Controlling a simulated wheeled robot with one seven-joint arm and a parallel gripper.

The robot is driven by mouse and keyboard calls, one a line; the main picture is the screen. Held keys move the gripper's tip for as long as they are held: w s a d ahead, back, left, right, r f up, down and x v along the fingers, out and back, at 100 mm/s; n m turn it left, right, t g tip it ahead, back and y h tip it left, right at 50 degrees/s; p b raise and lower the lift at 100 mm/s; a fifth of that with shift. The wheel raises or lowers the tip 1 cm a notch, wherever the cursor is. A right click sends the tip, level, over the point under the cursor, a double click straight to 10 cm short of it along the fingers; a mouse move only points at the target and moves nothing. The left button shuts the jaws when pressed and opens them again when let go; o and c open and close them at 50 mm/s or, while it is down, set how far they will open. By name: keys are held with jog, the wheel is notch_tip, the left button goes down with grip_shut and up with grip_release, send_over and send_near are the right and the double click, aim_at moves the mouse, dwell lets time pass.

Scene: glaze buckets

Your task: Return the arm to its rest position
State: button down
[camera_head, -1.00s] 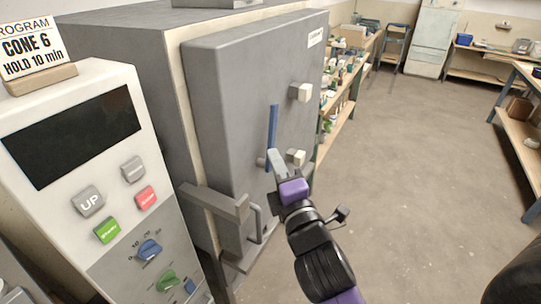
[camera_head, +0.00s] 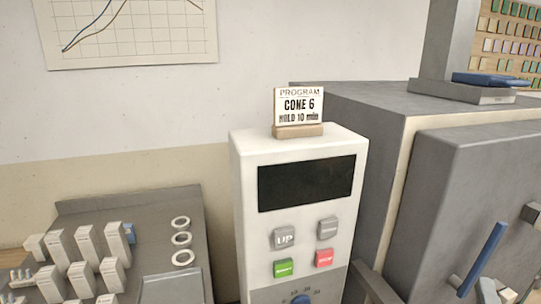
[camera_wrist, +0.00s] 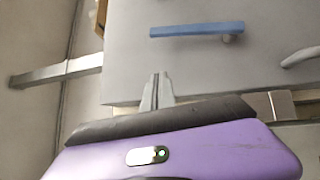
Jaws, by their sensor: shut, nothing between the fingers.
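My gripper (camera_wrist: 157,90) shows in the wrist view with its two thin grey fingers together and nothing between them. Its purple and black body fills the bottom of that view. It faces the grey kiln door (camera_wrist: 270,70), with the blue handle (camera_wrist: 197,30) beyond the fingertips and apart from them. In the head view the kiln door (camera_head: 450,190) and its blue handle (camera_head: 483,258) are at the right.
A white control panel (camera_head: 245,200) with a dark display stands left of the kiln, with a "CONE 6" sign (camera_head: 298,107) on top. A grey tray (camera_head: 75,210) with white cones and rings is at the lower left. A metal bar (camera_wrist: 60,72) sticks out at the wrist view's left.

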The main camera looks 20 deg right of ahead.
jog(key=s+a+f+m+t+y, duration=0.2)
jog(key=s+a+f+m+y, duration=0.15)
jog(key=a, duration=0.35)
jog(key=s+a+f+m+t+y, duration=0.1)
jog(key=s+a+f+m+y, duration=0.15)
jog(key=a+f+m, duration=0.35)
jog(key=s+a+f+g+y, duration=0.1)
jog(key=s+a+f+y, duration=0.2)
jog(key=s+a, duration=0.2)
jog(key=s+a+f+g+y, duration=0.2)
jog(key=s+a+y, duration=0.2)
jog(key=s, duration=0.4)
jog(key=shift+s+a+f, duration=0.25)
jog(key=shift+a+f, duration=0.1)
jog(key=shift+f, duration=0.05)
